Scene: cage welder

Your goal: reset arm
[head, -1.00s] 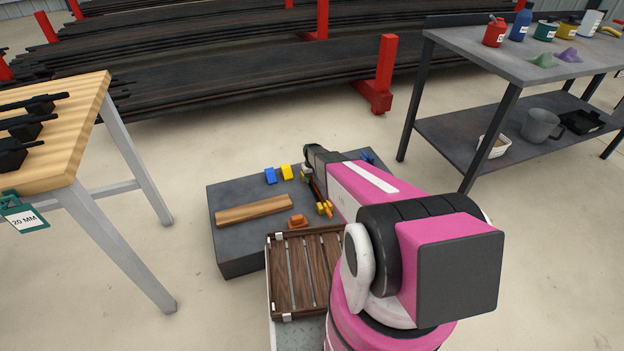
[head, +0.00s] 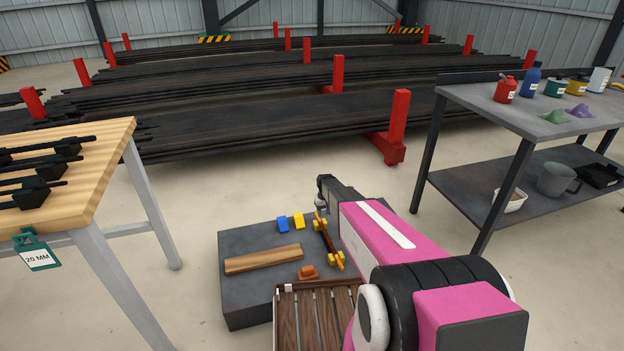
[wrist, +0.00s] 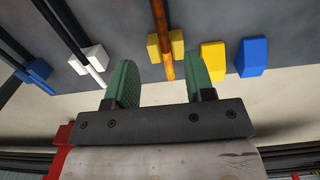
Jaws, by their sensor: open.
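My gripper (wrist: 160,88) shows in the wrist view with two green fingers spread apart and nothing between them. An orange-brown rod (wrist: 161,42) with yellow blocks (wrist: 177,45) lies beyond the fingers, apart from them. In the head view my pink and black arm reaches over the low dark grey block (head: 243,290). The rod (head: 326,238) shows there just below the arm's end, resting at the yellow blocks. The fingers are too small or hidden to make out in the head view.
A slatted wooden pallet (head: 290,319) is in front. A wooden table (head: 105,180) stands left, a grey workbench (head: 480,99) right, bar racks behind.

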